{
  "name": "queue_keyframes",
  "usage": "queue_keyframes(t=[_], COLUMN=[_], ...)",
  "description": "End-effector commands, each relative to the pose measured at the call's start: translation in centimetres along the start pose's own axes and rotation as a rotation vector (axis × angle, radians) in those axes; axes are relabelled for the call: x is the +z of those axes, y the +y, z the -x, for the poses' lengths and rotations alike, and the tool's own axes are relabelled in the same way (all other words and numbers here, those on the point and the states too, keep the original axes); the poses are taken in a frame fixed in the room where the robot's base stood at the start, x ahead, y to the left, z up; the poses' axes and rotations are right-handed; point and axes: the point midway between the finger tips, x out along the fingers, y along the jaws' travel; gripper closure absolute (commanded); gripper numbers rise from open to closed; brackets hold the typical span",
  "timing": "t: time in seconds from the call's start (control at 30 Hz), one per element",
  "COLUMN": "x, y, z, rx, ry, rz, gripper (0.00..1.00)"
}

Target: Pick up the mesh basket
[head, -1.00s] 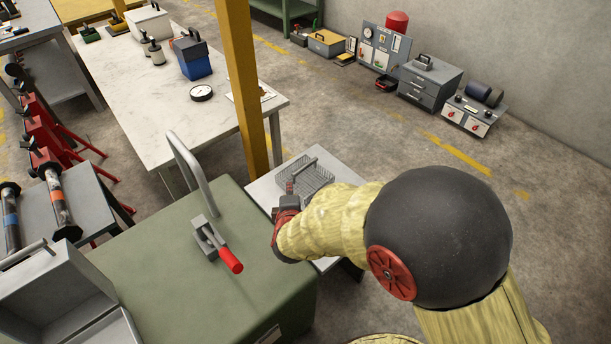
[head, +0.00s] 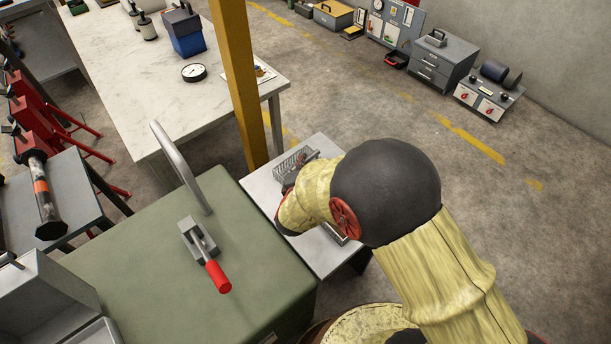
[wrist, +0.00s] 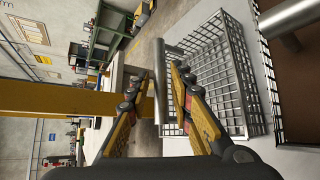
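The mesh basket (head: 281,170) is a grey wire basket on a small light table beside the yellow post, partly hidden by my arm in the head view. In the wrist view the basket (wrist: 235,75) fills the upper right, with a thick grey metal handle bar (wrist: 161,85) in front of it. My gripper (wrist: 159,76) is open, with one finger on each side of the bar and small gaps seeming to show. In the head view my gripper (head: 294,182) is at the basket, its fingertips mostly hidden.
A second container (wrist: 292,65) with a brown inside and a metal bar lies close to the basket. A green cabinet (head: 150,270) with an upright metal loop (head: 180,165) and a red-handled clamp (head: 205,255) stands near my arm. The yellow post (head: 240,80) rises beside the basket's table.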

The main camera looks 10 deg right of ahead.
Motion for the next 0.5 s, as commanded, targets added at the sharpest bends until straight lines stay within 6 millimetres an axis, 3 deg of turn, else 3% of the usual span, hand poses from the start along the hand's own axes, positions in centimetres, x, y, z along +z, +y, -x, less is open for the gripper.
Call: queue_keyframes(t=[0.2, 0.5], x=[0.1, 0.1], y=[-0.2, 0.0], z=[-2.5, -2.6], rx=[0.0, 0.001], ry=[-0.001, 0.0], rz=[-0.001, -0.001], gripper=[0.78, 0.8])
